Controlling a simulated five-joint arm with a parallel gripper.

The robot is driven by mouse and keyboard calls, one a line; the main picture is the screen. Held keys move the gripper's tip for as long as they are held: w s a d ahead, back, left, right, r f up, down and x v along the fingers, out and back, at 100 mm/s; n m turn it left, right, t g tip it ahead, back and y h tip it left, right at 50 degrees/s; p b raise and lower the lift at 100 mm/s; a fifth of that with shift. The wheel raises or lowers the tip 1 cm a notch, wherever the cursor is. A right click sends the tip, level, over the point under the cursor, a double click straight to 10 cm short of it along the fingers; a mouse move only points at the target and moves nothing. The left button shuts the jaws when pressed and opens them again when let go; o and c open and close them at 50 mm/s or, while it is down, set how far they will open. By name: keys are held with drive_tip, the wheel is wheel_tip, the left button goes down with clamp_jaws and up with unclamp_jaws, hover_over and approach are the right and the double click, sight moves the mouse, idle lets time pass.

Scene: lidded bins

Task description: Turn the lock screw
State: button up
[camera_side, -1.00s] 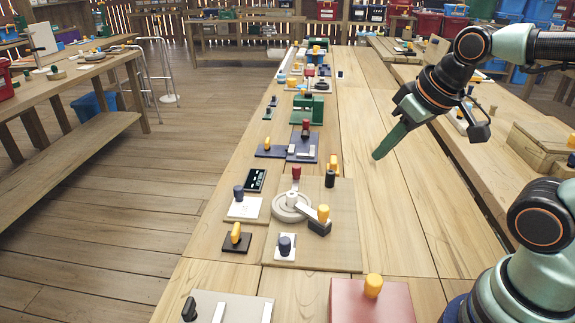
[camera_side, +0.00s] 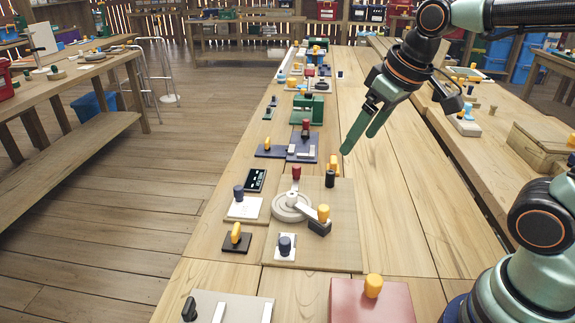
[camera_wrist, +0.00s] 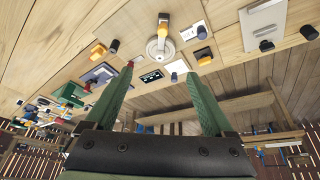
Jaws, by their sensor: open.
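A light wooden board (camera_side: 335,255) carries a grey wheel (camera_side: 287,208) with a crank arm ending in a yellow knob (camera_side: 323,212) on a dark block. A red knob (camera_side: 296,172) stands at the wheel's far edge, a black knob (camera_side: 330,179) at the board's far side, and a navy knob (camera_side: 285,245) on a white plate near its front. I cannot tell which is the lock screw. My gripper (camera_side: 358,144) is open and empty, its green fingers apart above the table, beyond and right of the board. In the wrist view, the wheel (camera_wrist: 156,48) shows beyond the fingers.
Left of the board are a small black display (camera_side: 255,180), a white plate with a blue knob (camera_side: 239,193) and a yellow handle (camera_side: 236,233). Farther back stand navy plates (camera_side: 301,146) and a green block (camera_side: 307,107).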

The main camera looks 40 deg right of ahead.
drive_tip(key=w+a+n+g, duration=0.1)
drive_tip(key=w+a+n, duration=0.1)
drive_tip(key=w+a, duration=0.3)
drive_tip(key=n+g, duration=0.4)
drive_tip(key=n, duration=0.2)
hover_over(236, 228)
wheel_tip(236, 228, down, 12)
wheel_tip(236, 228, down, 11)
drive_tip(key=shift+a+f, duration=0.1)
drive_tip(key=shift+f, duration=0.05)
drive_tip(key=c, duration=1.4)
